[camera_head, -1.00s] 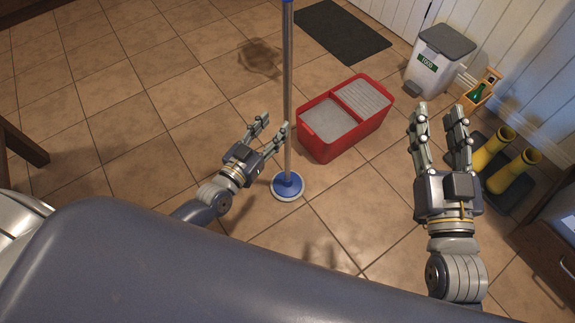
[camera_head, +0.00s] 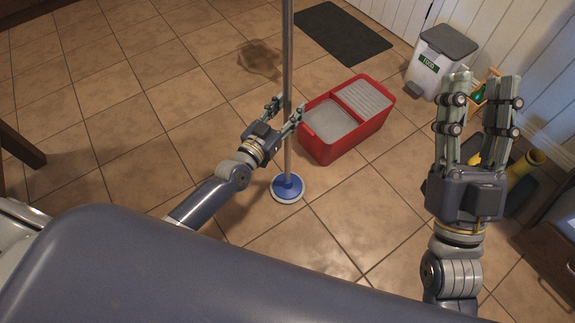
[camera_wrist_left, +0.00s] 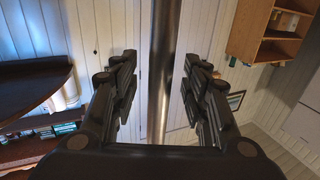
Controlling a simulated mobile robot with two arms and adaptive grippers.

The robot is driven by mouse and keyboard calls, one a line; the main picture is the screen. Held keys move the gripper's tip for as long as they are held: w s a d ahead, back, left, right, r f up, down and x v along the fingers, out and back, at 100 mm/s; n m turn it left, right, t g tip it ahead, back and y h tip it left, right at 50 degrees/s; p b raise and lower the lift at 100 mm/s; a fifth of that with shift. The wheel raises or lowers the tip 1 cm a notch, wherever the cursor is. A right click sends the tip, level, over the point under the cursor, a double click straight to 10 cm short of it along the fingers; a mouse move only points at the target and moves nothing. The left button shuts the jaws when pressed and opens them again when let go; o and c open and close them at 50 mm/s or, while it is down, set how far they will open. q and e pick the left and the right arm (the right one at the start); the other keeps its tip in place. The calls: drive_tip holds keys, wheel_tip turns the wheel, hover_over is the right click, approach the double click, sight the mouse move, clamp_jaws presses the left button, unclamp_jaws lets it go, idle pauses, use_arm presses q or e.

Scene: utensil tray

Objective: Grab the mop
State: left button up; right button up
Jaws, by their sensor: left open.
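The mop stands upright on the tiled floor, with a grey metal pole (camera_head: 287,60) and a round blue base with a white rim (camera_head: 287,187). My left gripper (camera_head: 287,109) is open at the pole, in the lower half of what shows of it. In the left wrist view, the pole (camera_wrist_left: 160,70) runs between the two open fingers of my left gripper (camera_wrist_left: 160,90), with a gap on each side. My right gripper (camera_head: 484,85) is raised at the right, fingers apart and empty, away from the mop.
A red two-part bucket (camera_head: 350,140) stands just right of the mop. A dark mat (camera_head: 343,32), a white bin with grey lid (camera_head: 436,65) and yellow boots (camera_head: 525,168) are further right. A brown stain (camera_head: 260,60) marks the floor.

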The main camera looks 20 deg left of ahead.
use_arm(q)
drive_tip(key=shift+c, duration=0.4)
clamp_jaws()
drive_tip(key=shift+r, duration=0.15)
